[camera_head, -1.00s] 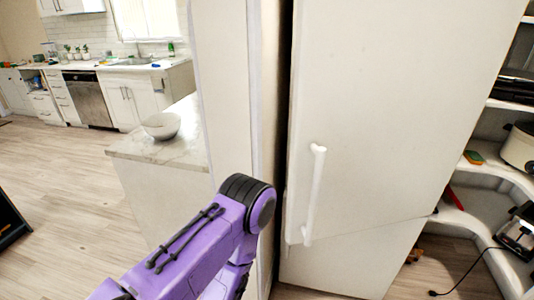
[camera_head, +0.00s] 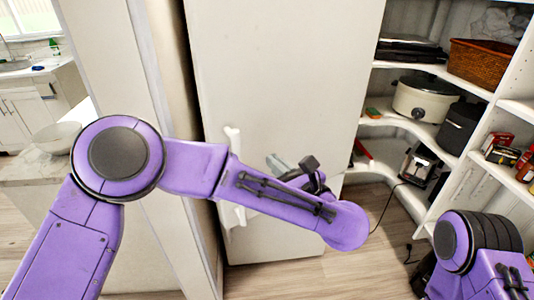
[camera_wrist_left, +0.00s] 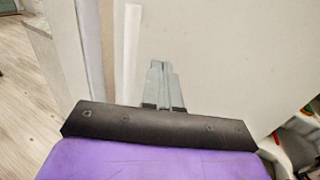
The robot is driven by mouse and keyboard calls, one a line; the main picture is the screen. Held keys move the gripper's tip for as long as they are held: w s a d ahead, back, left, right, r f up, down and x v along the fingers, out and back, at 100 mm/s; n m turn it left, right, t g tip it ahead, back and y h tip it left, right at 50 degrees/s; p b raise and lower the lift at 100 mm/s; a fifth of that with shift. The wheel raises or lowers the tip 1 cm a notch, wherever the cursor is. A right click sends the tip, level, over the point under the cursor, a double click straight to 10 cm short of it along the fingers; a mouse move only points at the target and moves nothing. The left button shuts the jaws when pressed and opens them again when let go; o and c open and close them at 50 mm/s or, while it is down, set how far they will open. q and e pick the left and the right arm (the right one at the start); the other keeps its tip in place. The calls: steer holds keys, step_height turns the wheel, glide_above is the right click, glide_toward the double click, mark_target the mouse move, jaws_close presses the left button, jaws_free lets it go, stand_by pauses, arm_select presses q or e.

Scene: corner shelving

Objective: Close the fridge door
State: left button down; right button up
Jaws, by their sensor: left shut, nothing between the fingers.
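The white fridge door (camera_head: 285,80) fills the middle of the head view, with a dark narrow gap along its left edge. I cannot tell whether it is fully closed. Its white vertical handle (camera_head: 233,138) is at the left side, partly hidden behind my left arm. My left gripper (camera_head: 277,163) is in front of the door, right of the handle, mostly hidden by my forearm. In the left wrist view the grey fingers (camera_wrist_left: 163,78) are shut and empty, pointing at the pale door surface (camera_wrist_left: 225,55). I cannot tell whether they touch it. My right gripper is out of view.
Corner shelves (camera_head: 420,127) stand right of the fridge, holding a slow cooker (camera_head: 424,98), a wicker basket (camera_head: 486,64) and other items. A pale wall panel (camera_head: 120,50) and a counter with a white bowl (camera_head: 57,137) are at the left. Wooden floor (camera_head: 290,280) is free below.

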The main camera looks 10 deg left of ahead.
mark_target(244, 135)
arm_select(q)
steer(key=p+x, duration=0.5)
steer(key=x, duration=0.6)
steer(key=shift+w+a, duration=0.45)
